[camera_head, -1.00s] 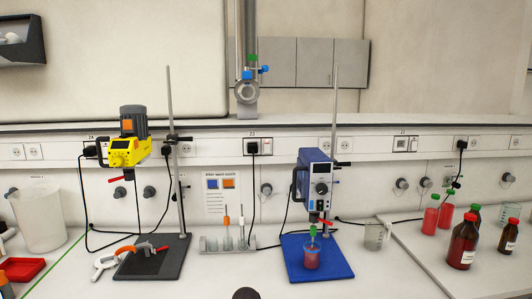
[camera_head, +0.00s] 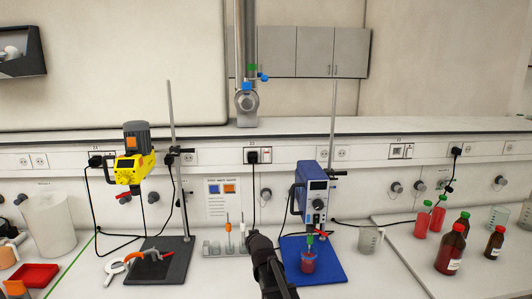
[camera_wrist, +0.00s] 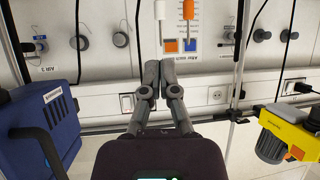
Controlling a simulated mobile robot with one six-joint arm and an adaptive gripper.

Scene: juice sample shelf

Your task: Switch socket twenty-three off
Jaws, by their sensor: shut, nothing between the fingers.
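Socket twenty-three (camera_head: 252,157) sits in the wall trunking at the middle of the head view, with a black plug in it and a cable hanging down. Its small switch (camera_head: 267,155) is just right of the plug, with a reddish mark; its position is too small to tell. In the wrist view, which is upside down, what looks like the same switch (camera_wrist: 127,103) shows left of my fingers, and the plug seems hidden behind them. My gripper (camera_head: 257,236) is shut and empty, below the socket and apart from it; its fingers fill the middle of the wrist view (camera_wrist: 160,66).
A blue stirrer (camera_head: 313,191) with a beaker (camera_head: 308,262) stands right of my gripper. A yellow stirrer (camera_head: 134,168) stands further left. Bottles (camera_head: 451,250) stand at the right.

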